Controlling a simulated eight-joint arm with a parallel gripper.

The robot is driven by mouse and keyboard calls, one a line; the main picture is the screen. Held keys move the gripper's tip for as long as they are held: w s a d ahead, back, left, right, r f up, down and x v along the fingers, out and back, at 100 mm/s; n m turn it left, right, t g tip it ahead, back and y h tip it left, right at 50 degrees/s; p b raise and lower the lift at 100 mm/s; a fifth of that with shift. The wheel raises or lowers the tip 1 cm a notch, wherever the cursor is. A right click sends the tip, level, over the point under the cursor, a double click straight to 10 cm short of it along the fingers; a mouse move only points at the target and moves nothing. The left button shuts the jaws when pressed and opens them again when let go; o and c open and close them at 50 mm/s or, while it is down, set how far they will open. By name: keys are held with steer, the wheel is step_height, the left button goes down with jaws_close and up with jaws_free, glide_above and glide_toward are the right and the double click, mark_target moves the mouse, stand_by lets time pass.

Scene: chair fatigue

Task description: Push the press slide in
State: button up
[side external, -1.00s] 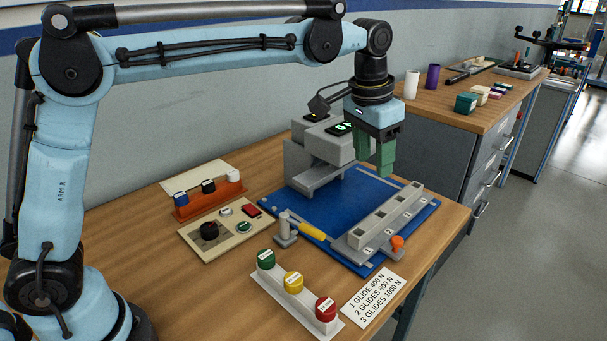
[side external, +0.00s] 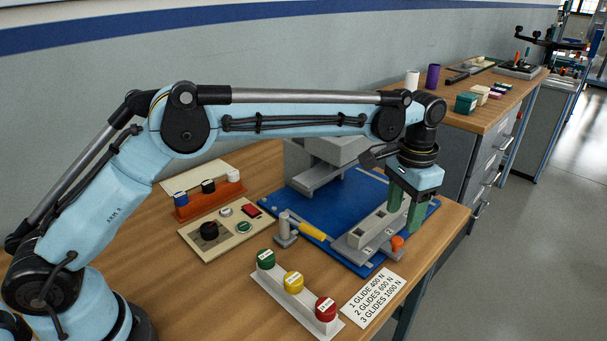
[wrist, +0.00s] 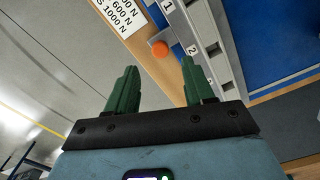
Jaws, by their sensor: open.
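The press slide appears to be the long grey block with square pockets and a numbered front strip (side external: 357,243), lying on the blue base plate (side external: 343,204). An orange knob (side external: 397,243) sits at its front edge. The grey press (side external: 318,160) stands behind, partly hidden by my arm. My gripper (side external: 406,222) is open, fingers pointing down, at the right part of the slide, overlapping it in the side view; I cannot tell whether they touch. In the wrist view the orange knob (wrist: 160,49) shows between the fingertips (wrist: 159,66), beside the numbered strip (wrist: 193,50).
A yellow-handled lever (side external: 312,231) lies left of the slide. A strip of green, yellow and red buttons (side external: 294,283) and a force card (side external: 374,299) are in front. A control panel (side external: 225,228) and an orange rack (side external: 207,204) stand left. The table's right edge is close.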

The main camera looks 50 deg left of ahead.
mark_target(398, 239)
steer(key=shift+f, duration=3.2)
jaws_close()
